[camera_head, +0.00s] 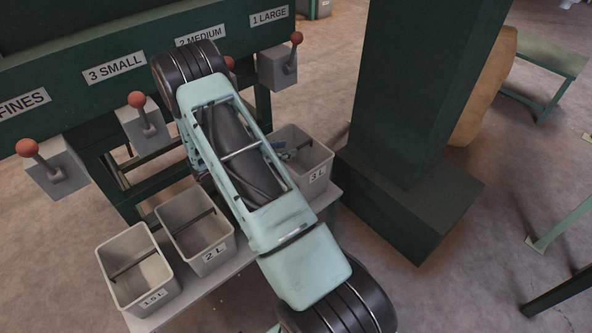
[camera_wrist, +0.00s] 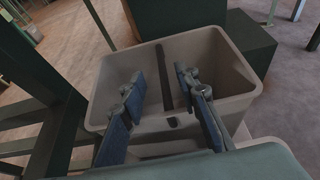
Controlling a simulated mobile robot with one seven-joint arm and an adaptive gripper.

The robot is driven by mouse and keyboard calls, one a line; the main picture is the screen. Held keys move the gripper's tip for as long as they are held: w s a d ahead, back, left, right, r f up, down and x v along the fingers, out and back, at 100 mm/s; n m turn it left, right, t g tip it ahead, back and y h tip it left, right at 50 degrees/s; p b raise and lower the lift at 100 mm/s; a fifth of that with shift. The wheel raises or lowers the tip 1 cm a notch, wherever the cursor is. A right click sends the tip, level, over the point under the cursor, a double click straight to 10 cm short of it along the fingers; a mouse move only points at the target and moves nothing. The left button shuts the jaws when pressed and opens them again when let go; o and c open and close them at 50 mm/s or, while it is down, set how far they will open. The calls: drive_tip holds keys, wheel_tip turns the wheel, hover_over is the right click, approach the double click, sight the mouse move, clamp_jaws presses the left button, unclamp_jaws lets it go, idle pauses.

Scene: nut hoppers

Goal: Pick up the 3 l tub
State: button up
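The 3 l tub (camera_head: 318,174) is a grey, open-topped tub labelled "3 L", upright at the right end of a low light shelf. A dark bar handle (camera_wrist: 163,75) spans its opening. My gripper (camera_wrist: 158,72) is open over the tub, its two blue-padded fingers on either side of the bar and apart from it. In the wrist view the tub (camera_wrist: 225,75) fills the middle. In the head view my arm hides part of the tub, and only a bit of my gripper (camera_head: 288,154) shows at its opening.
A 2 L tub (camera_head: 213,262) and a 1.5 L tub (camera_head: 150,300) stand to the left on the shelf (camera_head: 205,292). Red-knobbed levers (camera_head: 137,99) line the green hopper frame behind. A dark green column (camera_head: 405,190) stands close right of the 3 l tub.

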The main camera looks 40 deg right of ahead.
drive_tip(key=x, duration=0.2)
drive_tip(key=f+b+x, duration=0.1)
drive_tip(key=x, duration=0.2)
drive_tip(key=shift+s+f, duration=0.1)
drive_tip(key=shift+d, duration=0.25)
drive_tip(key=shift+c, duration=0.3)
clamp_jaws()
